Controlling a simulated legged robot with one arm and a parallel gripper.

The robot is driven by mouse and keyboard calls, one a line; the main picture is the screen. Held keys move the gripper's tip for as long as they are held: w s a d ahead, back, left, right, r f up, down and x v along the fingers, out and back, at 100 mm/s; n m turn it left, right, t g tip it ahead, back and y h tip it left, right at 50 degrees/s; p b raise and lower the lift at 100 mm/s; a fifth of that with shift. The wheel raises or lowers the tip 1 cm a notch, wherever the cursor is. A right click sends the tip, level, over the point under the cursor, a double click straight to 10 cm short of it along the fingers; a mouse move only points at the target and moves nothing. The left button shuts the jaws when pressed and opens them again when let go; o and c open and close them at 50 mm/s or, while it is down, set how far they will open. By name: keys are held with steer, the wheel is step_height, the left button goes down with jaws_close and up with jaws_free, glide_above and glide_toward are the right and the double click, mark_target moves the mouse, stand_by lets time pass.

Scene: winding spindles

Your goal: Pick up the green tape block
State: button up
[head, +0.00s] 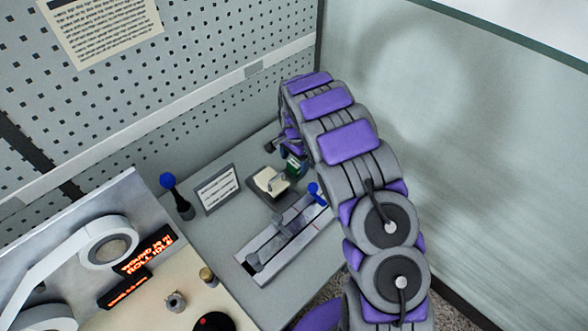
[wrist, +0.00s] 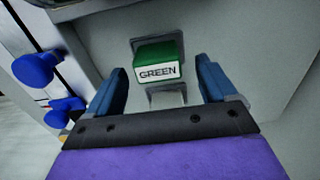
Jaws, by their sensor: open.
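The green tape block (wrist: 155,50) has a white label reading GREEN and shows ahead of my gripper in the wrist view. It appears between the two blue fingers in the picture, beyond their tips, with no visible contact. My gripper (wrist: 162,67) is open and empty. In the head view, a small piece of the green block (head: 293,167) shows beneath the end of my arm. My arm hides much of that spot, and the fingers are hard to make out there.
A cream piece on a dark holder (head: 270,182) sits left of the block. A slide rail (head: 286,241), blue-knobbed levers (head: 168,181) (wrist: 36,68) and a small sign (head: 217,189) stand nearby. A tape-roll machine (head: 105,243) is at lower left. Pegboard and a plain wall bound the bench.

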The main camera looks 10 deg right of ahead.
mark_target(294, 163)
step_height(294, 163, down, 4)
steer(key=shift+s+a+r+b, duration=0.1)
steer(key=shift+b, duration=0.2)
steer(key=shift+c, duration=0.3)
steer(key=c, duration=1)
steer(key=shift+r, duration=0.1)
